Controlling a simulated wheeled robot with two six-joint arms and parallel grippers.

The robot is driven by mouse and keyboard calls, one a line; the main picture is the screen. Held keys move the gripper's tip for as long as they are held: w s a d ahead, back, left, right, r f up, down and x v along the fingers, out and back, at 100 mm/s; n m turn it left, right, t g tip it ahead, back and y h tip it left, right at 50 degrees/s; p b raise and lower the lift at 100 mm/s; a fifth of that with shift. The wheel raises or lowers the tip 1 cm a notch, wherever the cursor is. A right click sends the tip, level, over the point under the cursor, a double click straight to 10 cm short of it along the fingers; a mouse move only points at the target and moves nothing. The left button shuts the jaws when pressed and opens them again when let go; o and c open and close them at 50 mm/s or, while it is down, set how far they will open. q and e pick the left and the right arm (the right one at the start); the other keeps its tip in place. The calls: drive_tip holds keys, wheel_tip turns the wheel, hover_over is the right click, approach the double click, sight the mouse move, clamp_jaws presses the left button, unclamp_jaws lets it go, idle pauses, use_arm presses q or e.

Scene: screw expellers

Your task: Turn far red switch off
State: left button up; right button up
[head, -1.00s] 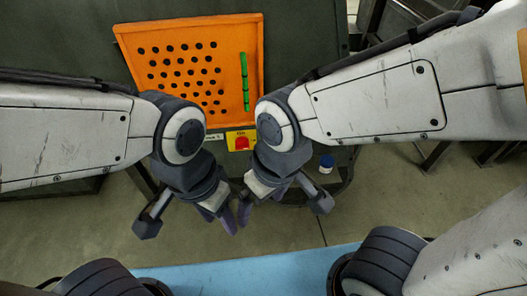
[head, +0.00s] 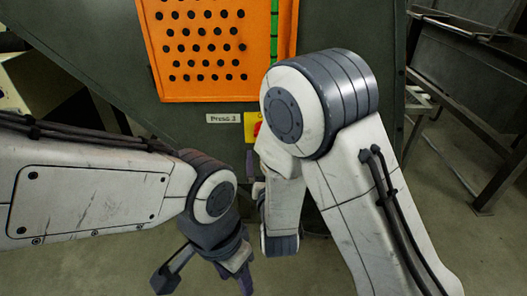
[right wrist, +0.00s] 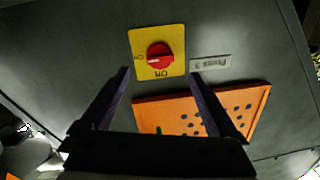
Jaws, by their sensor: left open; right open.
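A round red switch (right wrist: 160,56) sits on a square yellow plate (right wrist: 140,39) in the right wrist view. The plate appears upside down, with "ON" below the knob and "0" at its left. A small white mark shows on the knob's lower left. My open right gripper (right wrist: 160,76) has a finger on either side below the switch, apart from it and holding nothing. In the head view my right arm partly hides the switch (head: 257,128) and its yellow plate (head: 249,121). My left gripper (head: 240,282) hangs open and low at the bottom, away from the switch.
A "Press 3" label (head: 224,118) is beside the switch plate on the dark green machine face (head: 200,143). An orange perforated panel (head: 170,92) with a green strip (head: 275,45) stands above. Dark metal frames (head: 487,180) are at the right.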

drive_tip(key=w, duration=1)
drive_tip(key=shift+w+a+b, duration=0.2)
drive_tip(key=shift+a+b, duration=0.1)
drive_tip(key=shift+a, duration=0.1)
drive_tip(key=c, duration=1.3)
